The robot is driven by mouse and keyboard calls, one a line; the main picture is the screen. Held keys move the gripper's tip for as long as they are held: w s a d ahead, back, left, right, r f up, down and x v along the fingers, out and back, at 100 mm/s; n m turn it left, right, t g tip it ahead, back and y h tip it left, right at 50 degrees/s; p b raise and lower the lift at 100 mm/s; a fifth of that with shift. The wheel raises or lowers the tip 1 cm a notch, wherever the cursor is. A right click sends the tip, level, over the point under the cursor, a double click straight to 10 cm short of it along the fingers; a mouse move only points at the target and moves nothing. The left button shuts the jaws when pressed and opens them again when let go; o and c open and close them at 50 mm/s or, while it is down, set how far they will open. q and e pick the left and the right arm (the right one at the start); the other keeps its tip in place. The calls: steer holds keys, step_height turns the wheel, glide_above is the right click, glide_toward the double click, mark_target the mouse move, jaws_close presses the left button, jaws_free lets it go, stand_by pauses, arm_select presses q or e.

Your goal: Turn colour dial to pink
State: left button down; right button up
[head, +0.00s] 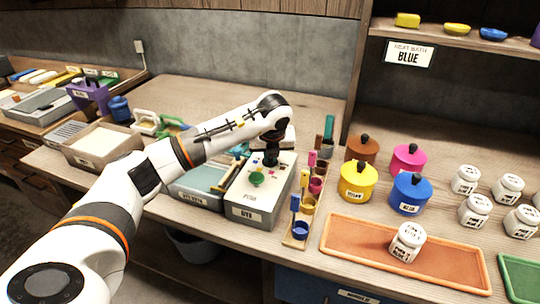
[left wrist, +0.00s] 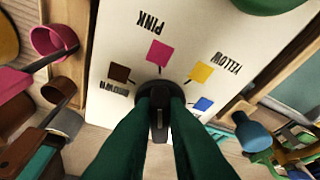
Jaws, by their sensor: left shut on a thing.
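The colour dial (left wrist: 158,122) is a dark knob on the white top of a box (head: 252,207). Around it in the left wrist view are a pink square (left wrist: 157,52), a yellow square (left wrist: 201,72), a blue square (left wrist: 203,104) and a brown square (left wrist: 120,72). The dial's light-marked end points up the picture, roughly toward the pink square. My left gripper (left wrist: 160,108), with dark green fingers, is shut on the dial from above; the fingers hide part of it. In the head view my left gripper (head: 271,158) is over the far part of the box.
A green knob (head: 257,179) sits on the same box. A rack of coloured cups (head: 300,230) stands close on its right, a tray (head: 200,182) on its left. Lidded pots (head: 358,182) and an orange tray (head: 340,259) are farther right. A sign (head: 408,55) reads "NEXT BATH BLUE".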

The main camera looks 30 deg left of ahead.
arm_select(q)
steer(key=shift+w+r, duration=0.1)
steer(key=c, duration=1.4)
jaws_free()
steer(key=shift+c, duration=0.2)
steer(key=b+v, duration=0.1)
steer(key=v, duration=1.1)
